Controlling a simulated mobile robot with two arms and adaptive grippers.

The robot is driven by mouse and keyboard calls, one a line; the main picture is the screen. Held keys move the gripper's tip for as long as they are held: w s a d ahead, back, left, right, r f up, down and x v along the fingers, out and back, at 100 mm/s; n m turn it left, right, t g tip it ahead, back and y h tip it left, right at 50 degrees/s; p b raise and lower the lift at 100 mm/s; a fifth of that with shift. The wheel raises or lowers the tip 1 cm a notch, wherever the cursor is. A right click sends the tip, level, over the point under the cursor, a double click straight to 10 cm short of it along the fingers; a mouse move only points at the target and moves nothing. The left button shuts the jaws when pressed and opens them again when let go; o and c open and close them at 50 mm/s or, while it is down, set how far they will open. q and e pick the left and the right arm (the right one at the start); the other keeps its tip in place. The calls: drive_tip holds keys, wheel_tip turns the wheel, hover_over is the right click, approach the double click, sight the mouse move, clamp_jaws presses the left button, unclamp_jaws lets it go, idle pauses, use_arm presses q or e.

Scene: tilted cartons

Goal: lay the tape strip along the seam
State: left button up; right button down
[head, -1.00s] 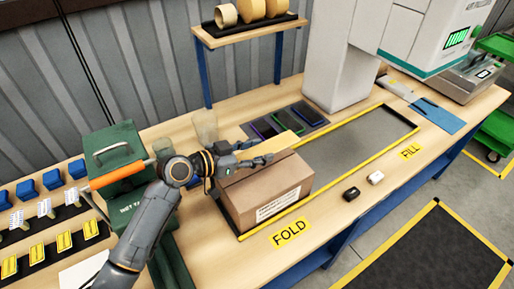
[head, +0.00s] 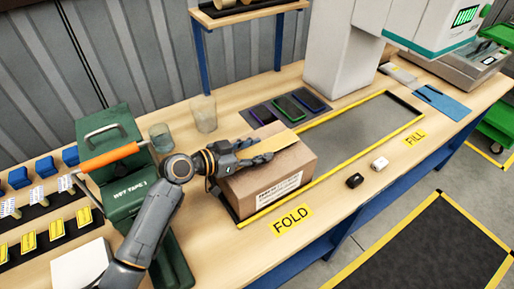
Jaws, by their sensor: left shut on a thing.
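A brown carton (head: 265,187) stands on the bench inside the yellow-edged FOLD end, with a white label on its near side. A tan tape strip (head: 282,143) shows over the carton's top, running from my left gripper toward the far right. My left gripper (head: 262,157) is over the carton's top, shut on the tape strip. Its fingers cover part of the top, so the seam is hidden. I cannot tell whether the strip touches the carton along its length. My right gripper is not in view.
A green wet tape dispenser (head: 121,199) with an orange bar stands left of the carton. Glass jars (head: 203,114) and dark phone-like items (head: 289,106) sit behind it. A grey mat (head: 365,128) lies clear to the right, with two small objects (head: 354,181) in front.

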use_arm(q)
drive_tip(key=shift+f+b, duration=0.3)
idle(0.8)
idle(0.3)
drive_tip(key=o, duration=1.3)
drive_tip(key=shift+r, duration=0.1)
drive_tip(key=shift+r+p, duration=2.5)
drive_tip(key=shift+r, duration=1)
drive_tip(key=shift+f, duration=0.1)
